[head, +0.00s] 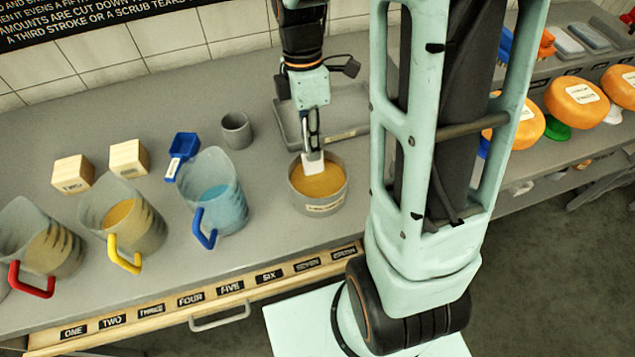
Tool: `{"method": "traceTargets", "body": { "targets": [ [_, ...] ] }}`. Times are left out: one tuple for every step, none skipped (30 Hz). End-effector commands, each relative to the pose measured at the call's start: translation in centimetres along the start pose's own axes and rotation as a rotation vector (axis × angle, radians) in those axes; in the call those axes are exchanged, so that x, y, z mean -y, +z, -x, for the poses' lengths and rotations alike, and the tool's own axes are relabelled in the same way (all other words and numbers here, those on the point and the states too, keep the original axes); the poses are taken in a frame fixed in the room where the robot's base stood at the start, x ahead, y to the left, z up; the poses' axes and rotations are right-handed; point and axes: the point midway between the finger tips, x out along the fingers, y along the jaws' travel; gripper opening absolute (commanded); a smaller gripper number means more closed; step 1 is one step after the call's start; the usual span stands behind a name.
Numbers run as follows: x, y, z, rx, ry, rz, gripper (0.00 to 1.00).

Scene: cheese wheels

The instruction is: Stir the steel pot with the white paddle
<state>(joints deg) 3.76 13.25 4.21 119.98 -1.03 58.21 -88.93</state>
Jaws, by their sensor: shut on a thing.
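The steel pot (318,205) stands on the grey counter, right of the jugs, and holds a yellow-orange content. My gripper (313,145) points down over the back of the pot. It is shut on the white paddle (313,163), whose white part shows just below the fingers. The paddle's lower end meets the yellow content near the pot's back wall; how deep it goes is hidden.
Jugs with red (32,281), yellow (124,254) and blue (206,230) handles stand left of the pot. A blue scoop (183,146), a grey cup (236,131) and two wooden blocks (72,173) are behind them. A grey tray (352,109) lies behind the pot. Orange cheese wheels (576,101) sit right.

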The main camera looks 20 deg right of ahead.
Motion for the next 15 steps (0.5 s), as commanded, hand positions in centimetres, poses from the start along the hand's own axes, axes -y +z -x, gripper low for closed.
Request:
{"method": "traceTargets", "body": {
  "targets": [
    [0.1, -0.1, 0.0, 0.0, 0.0, 0.0, 0.0],
    [0.1, -0.2, 0.0, 0.0, 0.0, 0.001, 0.0],
    [0.3, -0.3, 0.0, 0.0, 0.0, 0.001, 0.0],
    [0.4, -0.5, -0.1, 0.0, 0.0, 0.001, 0.0],
    [0.6, -0.6, -0.1, 0.0, 0.001, 0.001, 0.0],
    [0.8, -0.9, -0.1, 0.0, 0.001, 0.002, 0.0],
    [1.0, -1.1, -0.2, 0.0, 0.001, 0.002, 0.0],
    [1.2, -1.3, -0.2, 0.0, 0.001, 0.003, 0.0],
    [1.5, -1.6, -0.2, 0.0, 0.002, 0.003, 0.0],
    [1.7, -1.8, -0.3, 0.0, 0.002, 0.003, 0.0],
    [1.9, -2.0, -0.3, 0.0, 0.001, 0.002, 0.0],
    [2.1, -2.1, -0.4, 0.0, 0.0, 0.001, 0.0],
    [2.2, -2.3, -0.4, 0.0, 0.0, 0.001, 0.0],
    [2.3, -2.3, -0.4, 0.0, 0.001, 0.0, 0.0],
    [2.4, -2.4, -0.5, 0.0, 0.001, 0.0, 0.0]
  ]
}}
